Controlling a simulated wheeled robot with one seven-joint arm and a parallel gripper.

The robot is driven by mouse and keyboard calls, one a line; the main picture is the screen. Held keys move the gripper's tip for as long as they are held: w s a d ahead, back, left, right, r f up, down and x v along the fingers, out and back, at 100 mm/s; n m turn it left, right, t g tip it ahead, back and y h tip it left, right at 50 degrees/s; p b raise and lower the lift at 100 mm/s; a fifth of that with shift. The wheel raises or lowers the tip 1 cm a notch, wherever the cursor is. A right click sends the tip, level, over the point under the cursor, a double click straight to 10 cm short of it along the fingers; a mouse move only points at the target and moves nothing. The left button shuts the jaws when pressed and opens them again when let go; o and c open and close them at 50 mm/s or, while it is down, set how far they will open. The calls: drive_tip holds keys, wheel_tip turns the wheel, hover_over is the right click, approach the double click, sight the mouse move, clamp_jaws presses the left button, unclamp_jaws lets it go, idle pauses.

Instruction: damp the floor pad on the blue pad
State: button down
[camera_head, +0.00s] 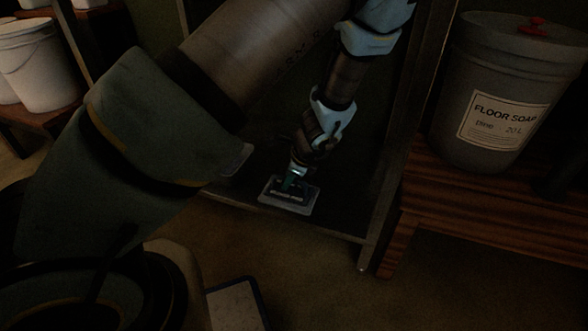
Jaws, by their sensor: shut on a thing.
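The floor pad (288,203) is a flat pale grey rectangular plate with a dark greenish grip on top. It is at the low front edge of a dark shelf, in the middle of the view. My gripper (296,174) points down from above and is shut on the floor pad's grip. I cannot tell whether the floor pad rests on the shelf or hangs just above it. A pale flat pad with a dark blue rim (238,303) lies on the floor at the bottom edge, partly cut off; it may be the blue pad.
A grey bucket labelled floor soap (504,105), with a red piece on its lid, stands on a wooden bench (480,200) at right. White buckets (42,65) stand on a shelf at far left. A shelf upright (386,170) is right of my gripper. Open floor (310,270) lies in front.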

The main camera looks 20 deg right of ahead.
drive_tip(key=s+a+p, duration=0.2)
drive_tip(key=s+a, duration=0.8)
drive_tip(key=s, duration=0.1)
drive_tip(key=shift+s+a, duration=0.15)
drive_tip(key=shift+a, duration=0.15)
